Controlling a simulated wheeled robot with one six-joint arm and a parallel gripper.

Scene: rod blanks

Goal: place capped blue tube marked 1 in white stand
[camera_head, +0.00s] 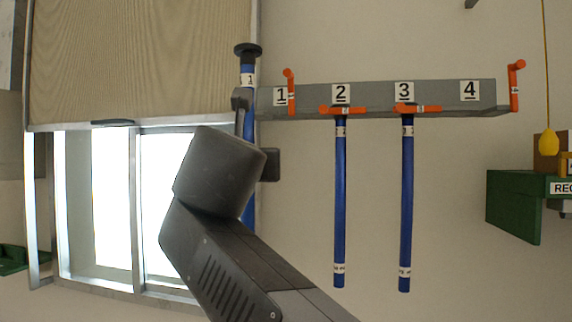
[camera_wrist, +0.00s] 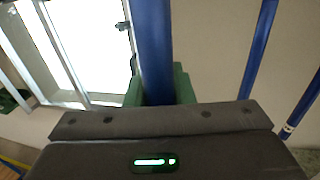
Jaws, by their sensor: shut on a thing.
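A blue tube (camera_head: 248,75) with a black cap and a white label marked 1 stands upright in the head view, left of the grey rack. My gripper (camera_head: 252,132) is shut on this tube below its label. My arm hides part of the tube's middle. In the wrist view the blue tube (camera_wrist: 154,45) runs up from behind the dark gripper body (camera_wrist: 160,135). I see no white stand in either view.
The grey wall rack (camera_head: 375,97) has spots numbered 1 to 4. Blue tubes hang at spot 2 (camera_head: 340,200) and spot 3 (camera_head: 407,200); spots 1 and 4 are empty. A green box (camera_head: 515,206) is at right. A bright window (camera_head: 115,200) is behind my arm.

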